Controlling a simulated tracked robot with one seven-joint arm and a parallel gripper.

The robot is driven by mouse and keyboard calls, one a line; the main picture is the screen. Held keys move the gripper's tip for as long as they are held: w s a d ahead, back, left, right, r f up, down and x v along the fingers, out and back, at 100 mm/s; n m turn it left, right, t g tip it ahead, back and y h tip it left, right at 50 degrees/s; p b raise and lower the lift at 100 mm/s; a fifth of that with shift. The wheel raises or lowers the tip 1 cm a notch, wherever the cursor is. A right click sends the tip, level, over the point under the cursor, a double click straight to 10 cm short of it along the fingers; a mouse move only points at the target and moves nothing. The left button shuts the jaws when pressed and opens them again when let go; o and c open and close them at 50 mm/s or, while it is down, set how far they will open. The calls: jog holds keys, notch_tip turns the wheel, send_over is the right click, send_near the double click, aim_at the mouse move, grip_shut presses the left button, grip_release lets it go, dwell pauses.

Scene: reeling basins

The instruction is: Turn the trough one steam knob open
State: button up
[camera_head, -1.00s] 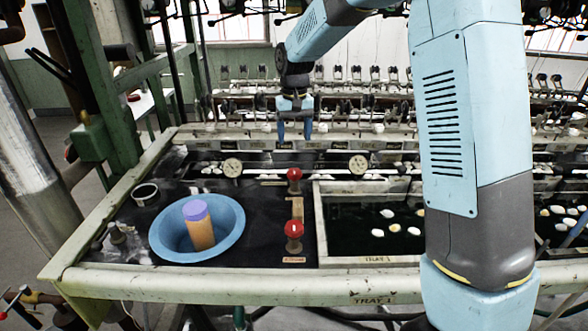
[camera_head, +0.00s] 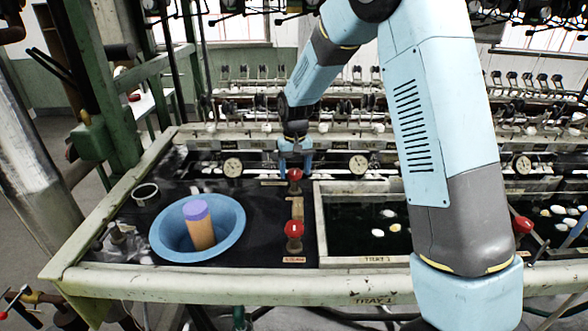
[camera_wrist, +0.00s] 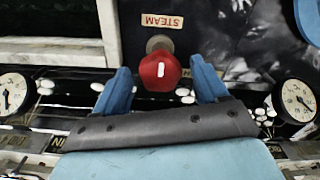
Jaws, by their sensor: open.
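The steam knob (camera_head: 295,174) of trough one is a red round knob with a short white mark. It stands on the dark panel left of the water tray, towards the back. In the wrist view the red knob (camera_wrist: 160,73) sits between the fingertips, its white mark running up and down the picture, with an upside-down STEAM label (camera_wrist: 162,21) beyond it. My gripper (camera_head: 295,163) is open, pointing down with one finger on each side of the knob; it also shows in the wrist view (camera_wrist: 160,82). Gaps show between fingers and knob there.
A second red knob (camera_head: 294,229) stands nearer the front. A blue basin (camera_head: 160,240) holding an orange cylinder with a purple top (camera_head: 200,226) is to the left. Dials (camera_head: 233,167) (camera_head: 358,164) flank the gripper. The water tray (camera_head: 318,215) is right.

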jog(key=c, duration=1.1)
jog(key=shift+o, duration=0.2)
